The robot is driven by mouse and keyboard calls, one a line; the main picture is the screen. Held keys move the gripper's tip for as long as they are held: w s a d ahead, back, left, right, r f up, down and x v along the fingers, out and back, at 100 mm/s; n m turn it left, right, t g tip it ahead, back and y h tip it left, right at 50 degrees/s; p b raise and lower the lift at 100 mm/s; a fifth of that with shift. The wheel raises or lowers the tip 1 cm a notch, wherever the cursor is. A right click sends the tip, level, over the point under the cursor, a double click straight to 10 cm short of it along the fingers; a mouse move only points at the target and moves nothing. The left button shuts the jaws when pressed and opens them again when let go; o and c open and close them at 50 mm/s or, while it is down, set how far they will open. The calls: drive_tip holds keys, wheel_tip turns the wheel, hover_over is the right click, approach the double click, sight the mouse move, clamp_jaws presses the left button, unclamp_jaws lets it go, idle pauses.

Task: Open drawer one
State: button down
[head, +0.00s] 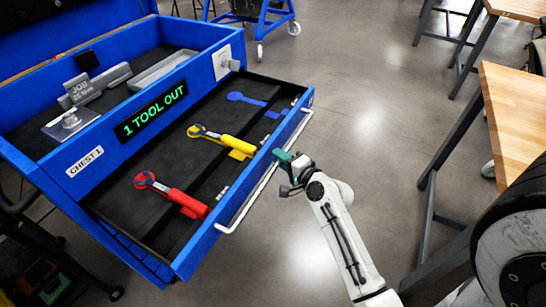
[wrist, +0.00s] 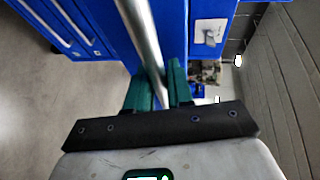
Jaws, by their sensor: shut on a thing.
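The blue chest (head: 195,92), labelled CHEST 1, stands at the left in the head view. Its top drawer (head: 185,272) is pulled out, with the dark inside showing. A red-handled wrench (head: 183,200) and a yellow-handled wrench (head: 235,145) lie in it, and a blue wrench-shaped outline (head: 248,101) is at the far end. A pale bar handle (head: 255,195) runs along the drawer front. My gripper (head: 289,160) is shut on this handle, toward its far half. In the wrist view the handle (wrist: 143,40) passes between the green fingers (wrist: 157,85).
A green-lit display (head: 152,110) on the chest reads "1 TOOL OUT". A wooden-topped bench (head: 515,110) stands at the right, and a large round machine part (head: 515,245) is at the lower right. Bare floor (head: 370,110) lies between chest and bench.

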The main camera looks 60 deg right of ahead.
drive_tip(key=shift+s, duration=0.35)
drive_tip(key=c, duration=1.1)
unclamp_jaws()
drive_tip(key=b+v, duration=0.1)
drive_tip(key=v, duration=0.9)
drive_tip(key=shift+s+b, duration=0.3)
drive_tip(key=shift+a+r, duration=0.1)
drive_tip(key=shift+a, duration=0.1)
